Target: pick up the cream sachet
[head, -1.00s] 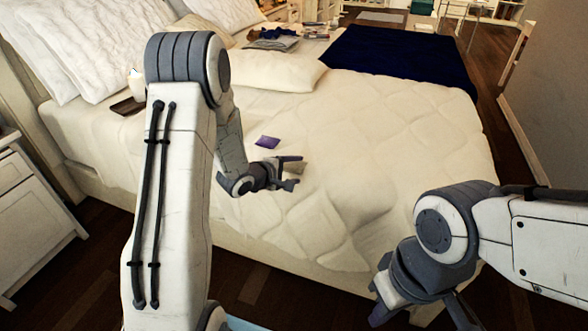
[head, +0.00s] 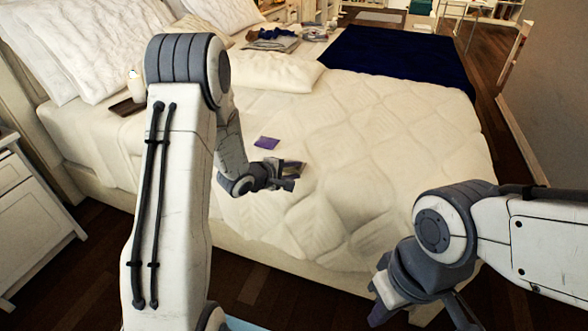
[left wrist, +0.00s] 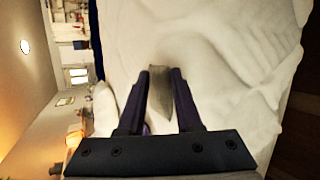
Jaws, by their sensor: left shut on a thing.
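The cream sachet is a small beige-grey flat piece between the two dark fingers of my left gripper (left wrist: 163,80) in the left wrist view (left wrist: 159,74). The left gripper is shut on it, low over the quilt. In the head view the same gripper (head: 290,176) is at the near left part of the bed, and the sachet is mostly hidden by the fingers. My right gripper (head: 420,312) hangs in front of the bed's near edge at the bottom of the head view. Its fingers are spread, and nothing shows between them.
A purple sachet (head: 267,142) lies on the white quilt (head: 380,150) just behind my left gripper. Pillows (head: 275,70), a navy blanket (head: 400,65) and folded clothes (head: 272,40) lie farther back. A dark tray (head: 127,107) is at the left. The quilt's right side is clear.

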